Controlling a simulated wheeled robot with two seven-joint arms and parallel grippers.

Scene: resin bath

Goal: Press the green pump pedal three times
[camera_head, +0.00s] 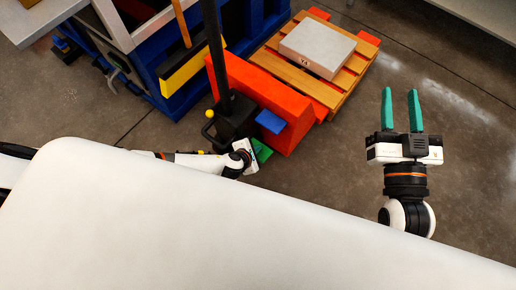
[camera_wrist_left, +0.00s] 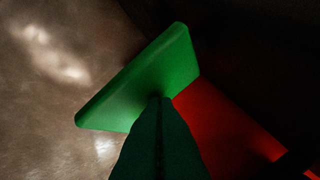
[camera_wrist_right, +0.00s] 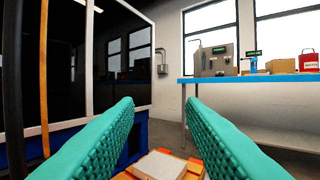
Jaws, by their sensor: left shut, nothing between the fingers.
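The green pedal (camera_head: 263,151) sits low at the front of the red pallet jack (camera_head: 258,100), partly hidden by my left gripper (camera_head: 250,156). In the left wrist view the green pedal (camera_wrist_left: 145,85) is a flat plate beside a red panel. My left gripper's closed fingers (camera_wrist_left: 158,100) overlap the pedal's lower edge; I cannot tell whether they touch it. My right gripper (camera_head: 401,95) is open and empty over the floor to the right, and its two teal fingers (camera_wrist_right: 150,125) also show wide apart in the right wrist view.
A blue pedal (camera_head: 270,122) is on the jack, above the green one in the picture. A wooden pallet (camera_head: 345,92) carries a grey block (camera_head: 317,48). A blue-framed machine (camera_head: 170,80) stands at the left. A white surface (camera_head: 200,225) fills the foreground. Floor at right is clear.

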